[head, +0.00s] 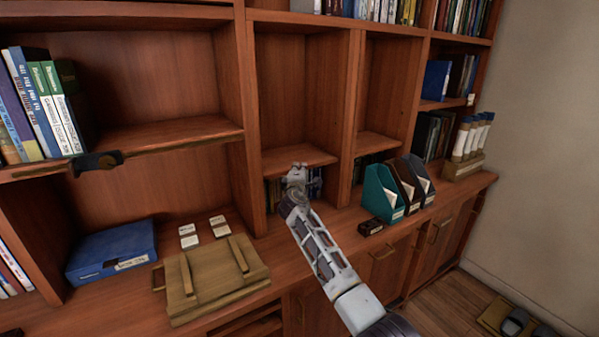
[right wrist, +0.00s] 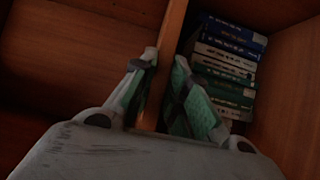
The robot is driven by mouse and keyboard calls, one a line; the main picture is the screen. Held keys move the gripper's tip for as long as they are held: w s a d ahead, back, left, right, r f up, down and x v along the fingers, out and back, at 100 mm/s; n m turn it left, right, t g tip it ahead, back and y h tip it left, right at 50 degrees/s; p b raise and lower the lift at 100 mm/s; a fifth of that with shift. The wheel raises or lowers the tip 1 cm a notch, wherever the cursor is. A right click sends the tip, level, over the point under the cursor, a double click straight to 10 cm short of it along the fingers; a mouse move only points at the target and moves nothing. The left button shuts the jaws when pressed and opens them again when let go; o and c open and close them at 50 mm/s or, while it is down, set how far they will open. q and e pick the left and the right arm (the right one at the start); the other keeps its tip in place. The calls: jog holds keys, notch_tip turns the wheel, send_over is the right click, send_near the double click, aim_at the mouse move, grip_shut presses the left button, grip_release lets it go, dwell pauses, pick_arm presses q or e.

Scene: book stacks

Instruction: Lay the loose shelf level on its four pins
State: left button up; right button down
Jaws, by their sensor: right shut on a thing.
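The shelf board (head: 295,158) spans the narrow middle bay, above a row of books. I take it to be the loose shelf. My right gripper (head: 297,172) is at its front edge. In the right wrist view the gripper's fingers (right wrist: 165,95) are on either side of the board's edge (right wrist: 170,60), shut on it. The pins are not visible, and the board's ends are too small to tell whether it rests on them. I cannot tell if it is exactly level.
Books (right wrist: 225,65) stand under the board. Upright dividers (head: 347,120) bound the bay closely. On the counter are teal, brown and grey file holders (head: 380,192), a small dark box (head: 370,228), a wooden crate lid (head: 212,280) and a blue box (head: 112,250).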

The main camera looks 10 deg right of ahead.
dwell(0.4)
jog(key=c, duration=1.3)
grip_release()
jog(key=shift+s+f, duration=0.1)
jog(key=shift+f, duration=0.1)
jog(key=shift+s, duration=0.1)
jog(key=shift+v, duration=5.85)
